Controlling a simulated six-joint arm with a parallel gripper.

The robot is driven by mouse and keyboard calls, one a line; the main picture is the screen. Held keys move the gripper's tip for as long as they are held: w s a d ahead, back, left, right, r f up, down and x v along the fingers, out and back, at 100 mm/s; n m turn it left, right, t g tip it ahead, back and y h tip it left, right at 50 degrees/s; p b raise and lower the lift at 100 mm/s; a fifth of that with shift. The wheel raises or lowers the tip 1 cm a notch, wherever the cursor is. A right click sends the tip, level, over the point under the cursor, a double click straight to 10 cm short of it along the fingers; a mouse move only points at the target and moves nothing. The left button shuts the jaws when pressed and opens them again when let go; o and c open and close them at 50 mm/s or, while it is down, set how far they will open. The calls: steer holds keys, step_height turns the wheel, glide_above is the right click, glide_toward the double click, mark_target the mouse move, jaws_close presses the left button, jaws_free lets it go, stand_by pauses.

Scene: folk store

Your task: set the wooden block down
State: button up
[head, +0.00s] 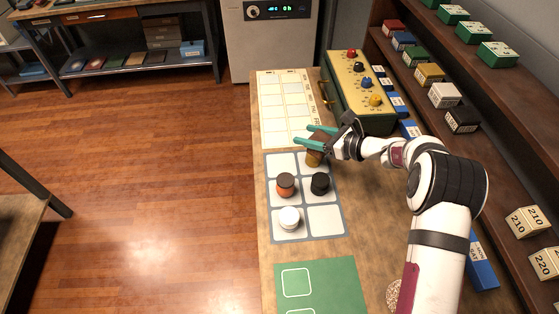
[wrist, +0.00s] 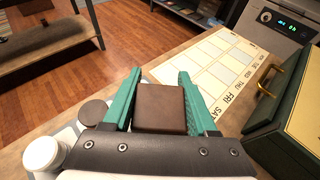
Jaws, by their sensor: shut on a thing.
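The wooden block (wrist: 160,106) is dark brown and sits between the two teal fingers of my gripper (wrist: 158,92) in the wrist view. My gripper is shut on it. In the head view my gripper (head: 312,137) is over the top of the grey mat with white squares (head: 324,220), near the lower edge of the white day chart (head: 285,105). The block (head: 319,139) is partly hidden by the fingers there. A brown-gold jar (head: 313,158) shows just below the gripper; I cannot tell how far the block is above it.
An orange jar with a dark lid (head: 285,187), a black jar (head: 320,184) and a white jar (head: 289,218) stand on the mat. A green box with coloured knobs (head: 358,90) is beyond the gripper. A green mat (head: 335,280) lies at the near end. Shelves line the right.

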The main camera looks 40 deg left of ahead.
steer(key=s+a+f, duration=0.1)
steer(key=a+f, duration=0.1)
steer(key=a, duration=0.1)
steer(key=s+a+f, duration=0.1)
steer(key=a+f, duration=0.1)
steer(key=a, duration=0.1)
steer(key=s+a+f, duration=0.1)
steer(key=a+f, duration=0.1)
steer(key=a, duration=0.1)
steer(key=shift+s+a+f, duration=0.2)
steer(key=shift+a, duration=0.1)
steer(key=shift+f, duration=1.9)
steer(key=o, duration=1.4)
steer(key=shift+f, duration=0.15)
